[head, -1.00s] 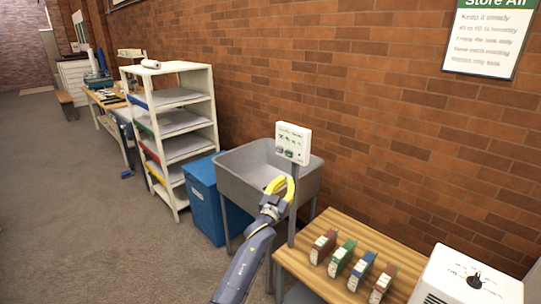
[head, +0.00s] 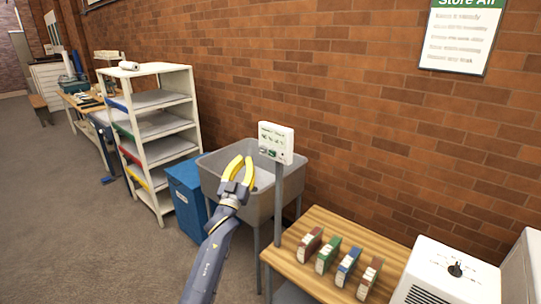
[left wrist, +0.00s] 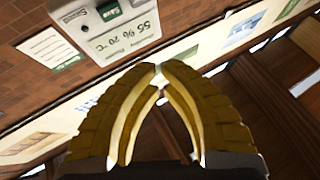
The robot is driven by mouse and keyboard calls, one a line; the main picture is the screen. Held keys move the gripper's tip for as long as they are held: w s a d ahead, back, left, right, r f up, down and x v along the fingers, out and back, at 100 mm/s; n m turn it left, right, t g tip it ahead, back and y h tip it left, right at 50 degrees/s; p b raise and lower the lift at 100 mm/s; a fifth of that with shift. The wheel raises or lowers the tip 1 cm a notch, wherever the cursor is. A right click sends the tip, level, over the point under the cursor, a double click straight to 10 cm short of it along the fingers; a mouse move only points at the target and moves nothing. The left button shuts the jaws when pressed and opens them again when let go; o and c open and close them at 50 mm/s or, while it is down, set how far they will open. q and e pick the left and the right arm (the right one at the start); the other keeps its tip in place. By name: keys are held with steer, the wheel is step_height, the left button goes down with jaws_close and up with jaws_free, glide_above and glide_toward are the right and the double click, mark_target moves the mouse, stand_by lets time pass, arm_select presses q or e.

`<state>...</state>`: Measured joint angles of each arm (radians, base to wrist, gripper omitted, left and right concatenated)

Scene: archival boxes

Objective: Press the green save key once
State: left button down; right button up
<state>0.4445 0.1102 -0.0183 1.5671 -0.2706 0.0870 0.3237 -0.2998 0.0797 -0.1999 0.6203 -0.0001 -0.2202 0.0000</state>
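The white control panel (head: 281,140) stands on a grey post beside the sink, with its green save key (head: 272,153) low on its face. In the left wrist view the panel (left wrist: 128,38) appears upside down, with a display and the green save key (left wrist: 110,10) near the top edge. My left gripper (head: 244,158) has yellow fingers and is just left of the panel in the head view, apart from the key. In the wrist view its fingertips (left wrist: 158,67) meet with nothing between them. My right gripper is out of view.
A grey sink (head: 262,205) is behind my left gripper, with a blue bin (head: 187,203) to its left. A wooden table (head: 292,243) holds several small boxes and a white appliance (head: 445,275). A white shelf (head: 160,130) stands further left against the brick wall.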

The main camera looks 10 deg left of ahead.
arm_select(q)
steer(key=shift+w+d, duration=0.65)
steer(key=shift+w, duration=0.65)
steer(key=shift+w+d, duration=0.7)
steer(key=shift+w, duration=0.6)
steer(key=shift+w+d, duration=0.65)
steer(key=shift+w, duration=0.65)
steer(key=shift+w+d, duration=0.1)
steer(key=shift+w, duration=0.1)
steer(key=shift+w+d, duration=0.1)
steer(key=shift+w, duration=0.1)
steer(key=shift+w+d, duration=0.2)
steer(key=shift+w, duration=0.2)
steer(key=shift+s, duration=0.15)
steer(key=shift+s+a, duration=0.4)
steer(key=shift+s, duration=0.25)
steer(key=shift+s, duration=0.1)
steer(key=shift+s+a, duration=0.35)
steer(key=shift+s, duration=0.35)
steer(key=shift+s+a, duration=0.4)
steer(key=shift+s, duration=0.35)
steer(key=shift+s+a, duration=0.35)
steer(key=shift+s, duration=0.35)
